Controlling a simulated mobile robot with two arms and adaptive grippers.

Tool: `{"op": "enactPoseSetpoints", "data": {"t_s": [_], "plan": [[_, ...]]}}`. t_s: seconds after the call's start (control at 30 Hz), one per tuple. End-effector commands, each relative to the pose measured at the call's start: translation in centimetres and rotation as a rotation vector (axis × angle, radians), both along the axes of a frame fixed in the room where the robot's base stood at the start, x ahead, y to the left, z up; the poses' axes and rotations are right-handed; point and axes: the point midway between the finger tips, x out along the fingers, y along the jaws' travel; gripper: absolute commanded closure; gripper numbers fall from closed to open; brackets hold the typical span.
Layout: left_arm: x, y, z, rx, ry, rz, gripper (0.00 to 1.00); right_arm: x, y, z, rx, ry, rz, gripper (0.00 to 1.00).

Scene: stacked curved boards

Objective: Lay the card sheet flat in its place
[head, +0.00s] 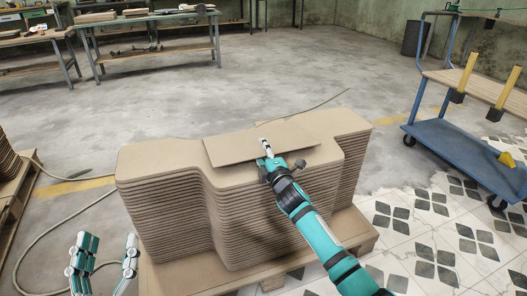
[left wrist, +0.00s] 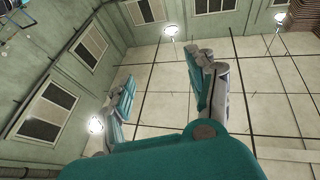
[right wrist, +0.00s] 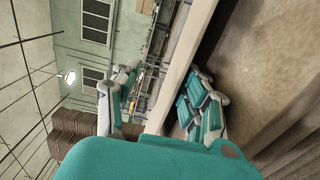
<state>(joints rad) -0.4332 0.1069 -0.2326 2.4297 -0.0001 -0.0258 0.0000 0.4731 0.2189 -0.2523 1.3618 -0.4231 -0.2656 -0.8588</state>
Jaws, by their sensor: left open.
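The card sheet (head: 228,148) is a thin brown rectangle lying askew across the top of the stack of curved boards (head: 155,165), over its near recess. My right gripper (head: 265,148) is at the sheet's near edge, with one finger showing above it. In the right wrist view, the sheet's pale edge (right wrist: 182,62) runs between the spread fingers, with a gap on the upper finger's side. Contact is hard to tell. My left gripper (head: 105,264) is open and empty at the lower left, apart from the stack. It shows room walls and ceiling in the left wrist view (left wrist: 165,85).
The stack stands on a wooden pallet (head: 160,278). Another stack (head: 8,165) is at the left edge. A blue trolley (head: 465,150) stands at right. Workbenches (head: 150,35) are at the back. A hose (head: 62,232) lies on the floor at left. The middle floor is clear.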

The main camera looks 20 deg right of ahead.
Motion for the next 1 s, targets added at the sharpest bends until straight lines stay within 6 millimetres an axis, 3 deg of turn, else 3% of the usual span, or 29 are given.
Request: {"op": "enactPoseSetpoints", "data": {"t_s": [1.0], "plan": [[1.0, 0.3, -4.1, 0.066, 0.245, 0.014, 0.42, 0.0, 0.0, 0.2, -0.001, 0.021, 0.000, 0.57]]}}
